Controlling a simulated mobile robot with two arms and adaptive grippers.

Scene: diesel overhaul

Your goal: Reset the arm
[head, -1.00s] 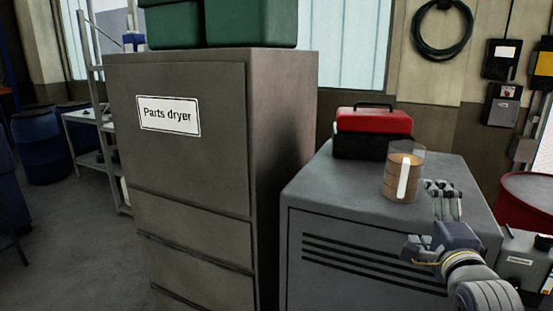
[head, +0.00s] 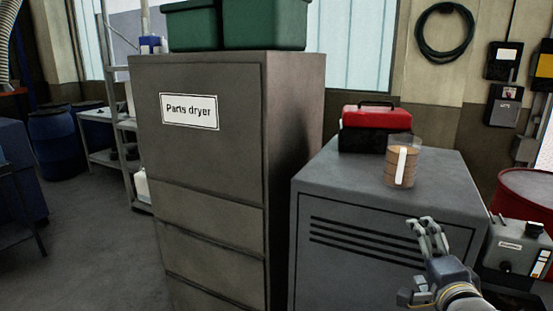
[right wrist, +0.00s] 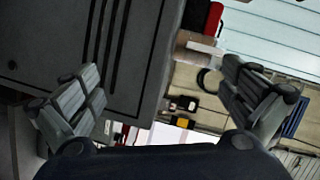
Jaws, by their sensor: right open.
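My right gripper (head: 428,238) is at the lower right of the head view, in front of the grey vented cabinet (head: 345,252). It is open and empty. In the right wrist view its two fingers (right wrist: 160,100) are spread wide apart with nothing between them. A clear cup with brown contents and a white stripe (head: 402,164) stands on the cabinet top, behind and apart from the gripper. My left gripper is not in view.
A tall cabinet labelled "Parts dryer" (head: 215,190) stands left of the vented cabinet, with green bins (head: 265,25) on top. A red and black toolbox (head: 375,128) sits behind the cup. A red drum (head: 527,195) and a grey box (head: 515,250) are at the right.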

